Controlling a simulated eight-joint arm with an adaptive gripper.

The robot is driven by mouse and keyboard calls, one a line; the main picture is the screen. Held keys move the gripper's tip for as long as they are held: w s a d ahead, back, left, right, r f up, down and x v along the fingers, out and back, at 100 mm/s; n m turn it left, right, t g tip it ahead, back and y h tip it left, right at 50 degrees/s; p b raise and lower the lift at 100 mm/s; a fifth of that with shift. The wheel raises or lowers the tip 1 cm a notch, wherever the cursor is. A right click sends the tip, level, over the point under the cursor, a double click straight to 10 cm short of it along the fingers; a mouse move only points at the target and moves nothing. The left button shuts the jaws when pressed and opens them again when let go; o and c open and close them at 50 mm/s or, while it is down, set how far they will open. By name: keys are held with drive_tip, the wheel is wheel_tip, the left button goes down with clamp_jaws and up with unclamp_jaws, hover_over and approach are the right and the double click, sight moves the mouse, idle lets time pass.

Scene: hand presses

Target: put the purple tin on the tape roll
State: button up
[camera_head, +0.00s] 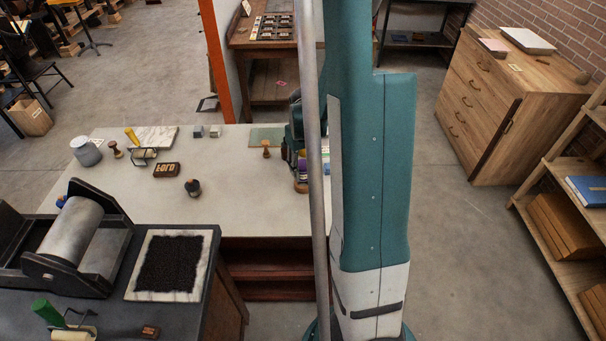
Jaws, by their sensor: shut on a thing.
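My gripper (291,153) is at the right part of the pale worktop, partly hidden behind a grey pole and my teal arm. It is shut on the purple tin (301,156), of which only a small purple patch shows. A tan ring that looks like the tape roll (301,186) shows just below the tin in the picture, partly cut off by the pole. I cannot tell whether the tin touches the roll or is held above it.
The pale worktop (240,208) is clear at its front middle. On it stand a dark-based stamp (193,187), a wooden stamp (266,149), a type block (166,170), a green mat (266,134) and a grey jar (85,152). A roller press (72,237) stands front left.

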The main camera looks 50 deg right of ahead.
sight(303, 174)
drive_tip(key=shift+f, duration=1.45)
drive_tip(key=shift+f+b, duration=0.2)
drive_tip(key=shift+b, duration=0.1)
drive_tip(key=o, duration=1)
drive_tip(key=shift+r, duration=0.25)
drive_tip(key=shift+r+p, duration=0.65)
drive_tip(key=shift+r, duration=5.3)
drive_tip(key=shift+a, duration=0.1)
